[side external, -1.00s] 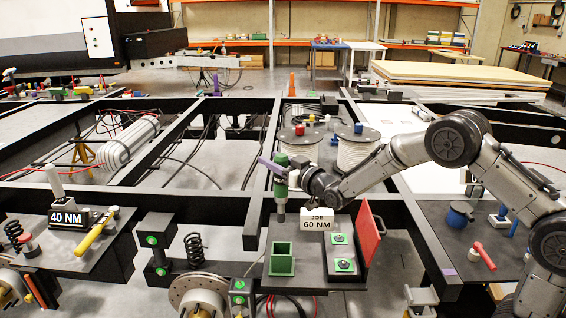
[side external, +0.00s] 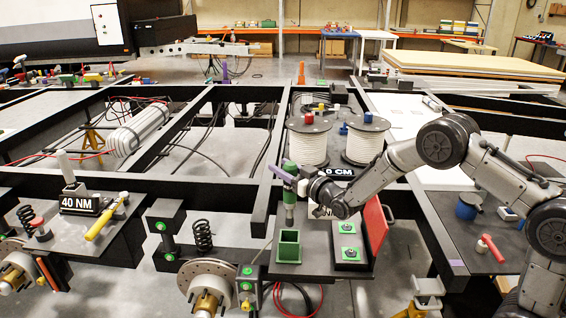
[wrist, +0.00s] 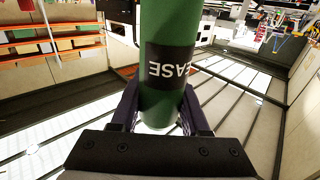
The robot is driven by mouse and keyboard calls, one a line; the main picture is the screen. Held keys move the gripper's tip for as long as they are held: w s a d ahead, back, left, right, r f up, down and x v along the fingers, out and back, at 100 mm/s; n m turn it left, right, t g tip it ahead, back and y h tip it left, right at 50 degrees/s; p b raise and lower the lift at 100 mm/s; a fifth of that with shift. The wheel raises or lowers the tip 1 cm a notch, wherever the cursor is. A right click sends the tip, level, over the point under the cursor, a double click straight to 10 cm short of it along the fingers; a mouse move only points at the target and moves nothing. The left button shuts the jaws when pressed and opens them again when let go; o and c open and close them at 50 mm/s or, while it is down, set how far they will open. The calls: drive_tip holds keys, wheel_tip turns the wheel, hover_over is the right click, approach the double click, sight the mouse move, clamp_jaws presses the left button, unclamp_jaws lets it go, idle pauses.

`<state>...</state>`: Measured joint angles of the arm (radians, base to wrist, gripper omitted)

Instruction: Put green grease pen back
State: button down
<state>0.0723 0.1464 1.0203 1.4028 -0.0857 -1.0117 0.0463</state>
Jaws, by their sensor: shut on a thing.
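The green grease pen (side external: 289,212) is upright in my gripper (side external: 289,182). In the wrist view the green pen body (wrist: 163,100), with a dark label reading "EASE", stands between the two purple fingers of my gripper (wrist: 160,112). The wrist view does not show the holder.
A red upright panel (side external: 375,226) and two green-topped fittings (side external: 348,241) are right of the holder. Two cable spools (side external: 308,145) stand behind. A brake disc (side external: 208,277) is at the left.

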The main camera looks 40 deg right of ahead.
wheel_tip(320, 180, down, 10)
drive_tip(key=shift+f, duration=0.2)
idle(0.8)
drive_tip(key=shift+c, duration=1.6)
unclamp_jaws()
drive_tip(key=s, duration=1.3)
drive_tip(key=shift+s+f, duration=0.2)
drive_tip(key=shift+s, duration=0.2)
